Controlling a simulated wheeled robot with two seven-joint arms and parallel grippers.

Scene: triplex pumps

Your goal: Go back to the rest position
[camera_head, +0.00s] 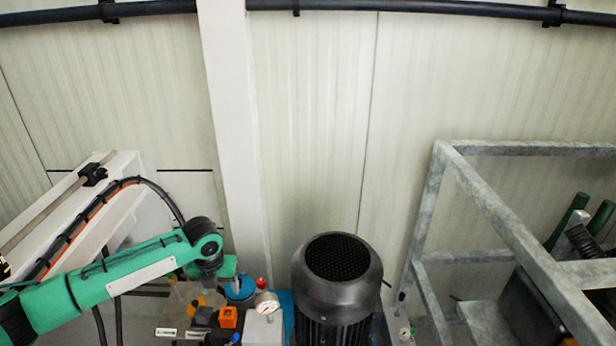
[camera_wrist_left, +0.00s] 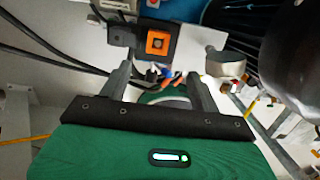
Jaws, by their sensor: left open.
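My left arm, green with a black wrist joint, comes into the head view from the left and ends above the pump fittings. In the left wrist view my left gripper (camera_wrist_left: 161,82) shows two grey fingers standing apart. Nothing is held between them; small fittings and an orange and blue part show beyond the gap. An orange square part (camera_wrist_left: 157,43) on a black block lies past the fingertips, and it also shows in the head view (camera_head: 228,317). My right gripper is in neither view.
A black motor (camera_head: 337,275) stands right of the arm in the head view. A gauge (camera_head: 267,303) and a blue cap (camera_head: 240,288) sit between them. A grey metal frame (camera_head: 430,215) stands at right. A pale wall with a white post (camera_head: 232,130) is behind.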

